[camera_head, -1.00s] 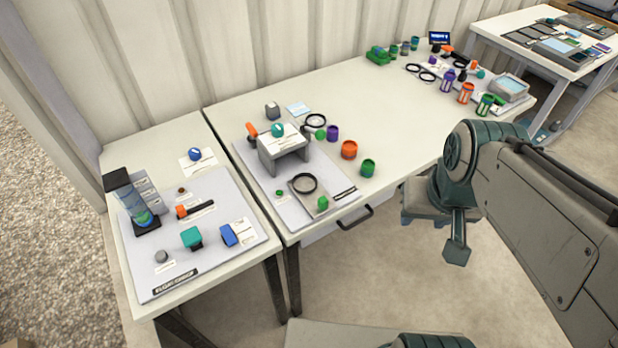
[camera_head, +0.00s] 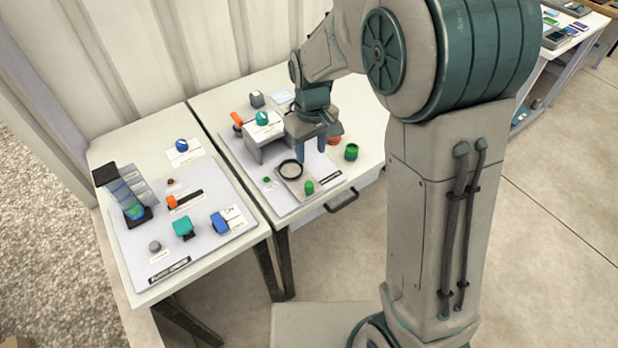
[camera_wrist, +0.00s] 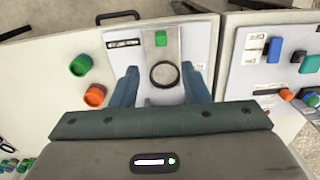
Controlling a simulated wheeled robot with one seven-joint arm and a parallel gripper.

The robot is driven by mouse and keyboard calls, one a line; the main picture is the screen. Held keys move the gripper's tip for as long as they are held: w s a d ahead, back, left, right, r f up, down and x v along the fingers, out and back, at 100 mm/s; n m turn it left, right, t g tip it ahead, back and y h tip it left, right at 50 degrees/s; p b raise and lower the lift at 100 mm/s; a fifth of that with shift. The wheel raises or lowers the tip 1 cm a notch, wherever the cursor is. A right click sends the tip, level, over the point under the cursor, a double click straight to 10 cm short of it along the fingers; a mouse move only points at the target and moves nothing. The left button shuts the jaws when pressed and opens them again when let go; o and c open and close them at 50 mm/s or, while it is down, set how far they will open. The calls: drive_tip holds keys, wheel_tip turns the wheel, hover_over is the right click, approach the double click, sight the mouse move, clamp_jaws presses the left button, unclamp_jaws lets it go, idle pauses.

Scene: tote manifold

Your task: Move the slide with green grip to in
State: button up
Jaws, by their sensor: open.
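The slide is a flat plate (camera_head: 298,183) on the grey board of the middle table, with a green grip (camera_head: 309,187) at its front end and a black ring (camera_head: 290,168) toward its back. In the wrist view the green grip (camera_wrist: 161,38) stands at the top middle, with the black ring (camera_wrist: 164,75) below it. My gripper (camera_head: 312,153) points down above the back part of the slide, with its jaws apart and empty. In the wrist view its two fingers flank the ring, and the green grip lies beyond the fingertips. I cannot tell the height above the plate.
A grey bridge-like stand (camera_head: 266,140) with a teal knob is left of my gripper. A green cup (camera_head: 351,152) and an orange cup (camera_wrist: 95,95) stand beside the board. The left table holds another board (camera_head: 190,265) with several parts. A drawer handle (camera_head: 341,201) sticks out in front.

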sight(309, 183)
drive_tip(key=f, duration=0.4)
drive_tip(key=f+p, duration=0.1)
drive_tip(key=f, duration=0.9)
drive_tip(key=shift+w+a+f, duration=0.15)
drive_tip(key=shift+a, duration=0.1)
drive_tip(key=shift+w, duration=0.1)
clamp_jaws()
